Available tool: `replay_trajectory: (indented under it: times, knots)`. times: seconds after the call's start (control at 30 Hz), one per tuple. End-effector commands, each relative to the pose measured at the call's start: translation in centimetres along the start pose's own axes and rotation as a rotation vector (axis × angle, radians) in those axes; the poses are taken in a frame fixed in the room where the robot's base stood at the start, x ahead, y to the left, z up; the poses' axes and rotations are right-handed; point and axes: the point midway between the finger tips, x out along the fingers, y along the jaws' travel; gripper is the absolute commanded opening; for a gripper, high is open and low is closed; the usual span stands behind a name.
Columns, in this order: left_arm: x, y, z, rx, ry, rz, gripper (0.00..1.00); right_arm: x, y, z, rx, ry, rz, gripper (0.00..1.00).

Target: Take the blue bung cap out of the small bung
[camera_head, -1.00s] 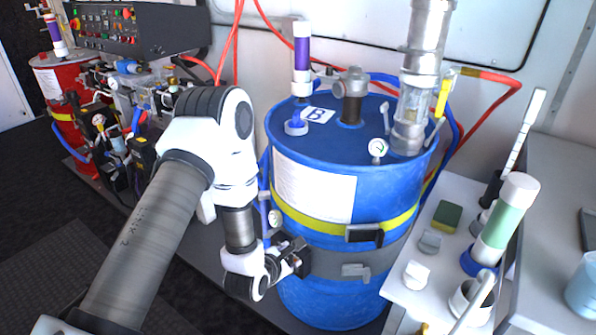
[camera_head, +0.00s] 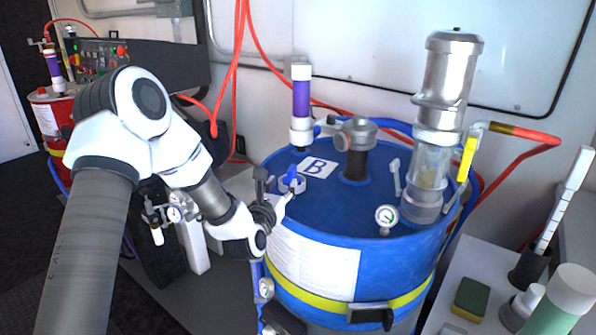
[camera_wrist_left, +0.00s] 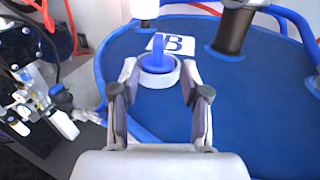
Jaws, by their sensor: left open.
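The blue bung cap (camera_head: 292,175) stands upright in the small bung (camera_head: 299,187), a low white ring on top of the blue drum (camera_head: 330,222). The cap (camera_wrist_left: 157,54) and white bung ring (camera_wrist_left: 160,79) also show in the left wrist view, just ahead of the fingertips. My left gripper (camera_head: 275,190) is open and empty at the drum's near left rim, close to the bung. In the left wrist view its fingers (camera_wrist_left: 160,88) stand on either side of the line to the cap, apart from it. My right gripper is not in view.
A purple-banded cylinder (camera_head: 301,100), a large capped bung fitting (camera_head: 356,150), a gauge (camera_head: 387,217) and a metal pump with clear tube (camera_head: 440,100) stand on the drum. A white label B (camera_head: 316,168) lies behind the cap. Red hoses (camera_head: 240,75) hang behind.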

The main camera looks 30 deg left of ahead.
Motion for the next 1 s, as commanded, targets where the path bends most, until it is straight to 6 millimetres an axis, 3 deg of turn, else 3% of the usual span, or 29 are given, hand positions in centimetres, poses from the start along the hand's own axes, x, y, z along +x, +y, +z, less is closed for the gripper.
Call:
replay_trajectory:
  times: [0.2, 0.6, 0.87, 0.9, 1.0]
  knots:
    - [4.5, 0.0, 0.2, 0.005, 0.0, 0.0, 0.46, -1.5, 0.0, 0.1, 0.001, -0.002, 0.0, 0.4]
    - [10.4, 0.3, -0.2, 0.005, 0.0, -0.001, 0.46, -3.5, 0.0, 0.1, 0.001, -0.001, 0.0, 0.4]
    - [11.3, 0.3, -0.5, 0.001, 0.002, -0.001, 0.46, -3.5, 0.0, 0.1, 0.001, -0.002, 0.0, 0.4]
    - [11.3, 0.3, -0.5, 0.001, 0.002, -0.001, 0.39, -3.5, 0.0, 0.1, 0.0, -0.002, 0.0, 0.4]
    - [11.3, 0.3, -0.5, 0.002, 0.002, -0.001, 0.03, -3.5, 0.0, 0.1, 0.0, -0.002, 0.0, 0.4]
